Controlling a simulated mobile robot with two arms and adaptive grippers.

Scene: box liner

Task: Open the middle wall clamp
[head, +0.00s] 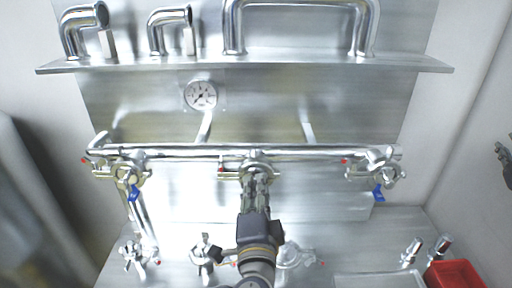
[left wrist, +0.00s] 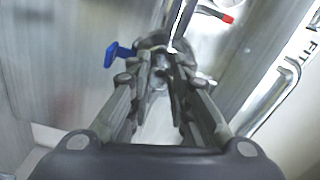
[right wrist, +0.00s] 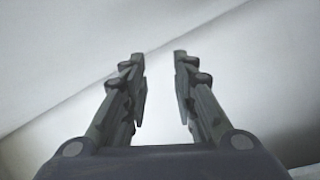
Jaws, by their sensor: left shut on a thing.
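The middle wall clamp (head: 257,163) is a metal fitting on the horizontal pipe, with a red-tipped part at its left. My left gripper (head: 256,182) reaches up to it from below and is shut on it, covering much of its front. In the left wrist view the fingers (left wrist: 162,62) close around a metal part of the clamp. A blue lever (left wrist: 118,54) shows left of the fingertips and a red tip (left wrist: 222,15) shows above right. My right gripper (right wrist: 159,56) has its fingers apart and nothing between them, in front of a plain pale wall.
Left clamp (head: 131,172) and right clamp (head: 378,172) sit on the same pipe (head: 300,152), each with a blue lever. A gauge (head: 201,95) hangs above. Lower taps (head: 205,255) and a red bin (head: 455,275) stand below. A metal shelf (head: 270,65) spans the top.

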